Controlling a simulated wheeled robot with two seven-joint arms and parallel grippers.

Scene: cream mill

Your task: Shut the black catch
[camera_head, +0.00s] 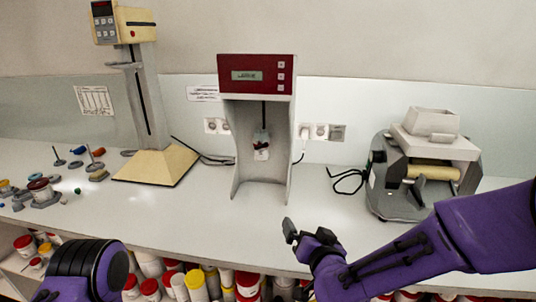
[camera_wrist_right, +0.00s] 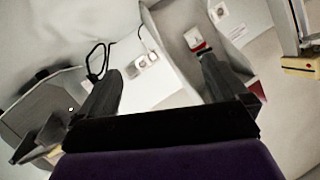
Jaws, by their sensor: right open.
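I cannot pick out the black catch for certain in either view. The red-topped machine (camera_head: 257,75) stands mid-bench, with a small red and white part (camera_head: 261,145) inside its open bay. That part also shows between and beyond my fingers in the right wrist view (camera_wrist_right: 196,40). A roller machine (camera_head: 400,205) with a cream roller (camera_head: 432,171) and a pale hopper stands to the right. My right gripper (camera_head: 306,234) is open and empty, near the front edge of the bench, apart from both machines. Its two dark fingers stand wide apart in the wrist view (camera_wrist_right: 158,66). My left gripper is out of view.
A cream stand machine (camera_head: 152,165) is at the back left. Small coloured parts (camera_head: 42,190) lie on the left of the bench. Black cables (camera_head: 346,179) lie between the machines. Lidded jars (camera_head: 196,281) fill the shelf below. The bench middle front is clear.

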